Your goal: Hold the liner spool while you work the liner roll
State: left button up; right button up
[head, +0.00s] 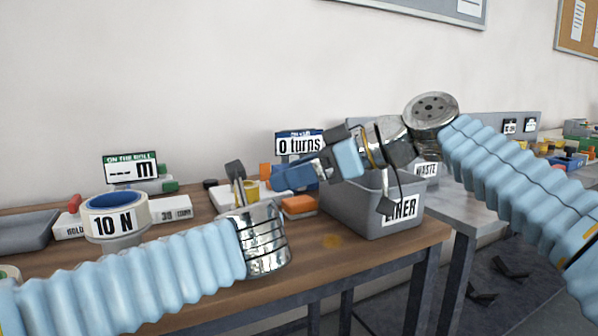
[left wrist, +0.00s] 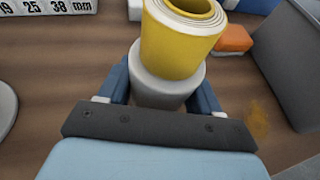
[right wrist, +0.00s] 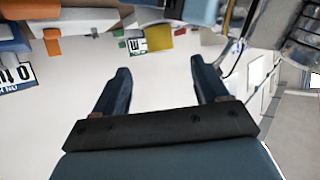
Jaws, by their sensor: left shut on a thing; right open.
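A yellow roll with pale wound edges (left wrist: 182,40) stands on a white round spool (left wrist: 168,88) in the left wrist view; I take these for the liner roll and liner spool. My left gripper (left wrist: 165,90) is shut around the white spool, one blue finger on each side. In the head view only a bit of the yellow roll (head: 251,187) shows behind my left wrist. My right gripper (head: 290,178) is open and empty, in the air right of the roll; its two spread fingers (right wrist: 163,85) show in the right wrist view.
A grey bin marked LINER (head: 368,212) stands at the table's right end, below my right arm. An orange block (head: 299,206) lies left of it. A "0 turns" sign (head: 299,144) stands behind. A "10 N" roll (head: 117,215) and grey tray (head: 27,229) are at left.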

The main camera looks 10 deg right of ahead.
aim_at(253, 187)
jog(key=x, duration=1.1)
jog(key=shift+w+a+f, duration=0.15)
jog(key=shift+a+f, duration=0.1)
jog(key=c, duration=1.3)
jog(key=shift+o, duration=0.2)
jog(key=shift+r, duration=0.15)
jog(key=shift+r, duration=3.65)
pick_arm(q)
jog(key=o, duration=1.6)
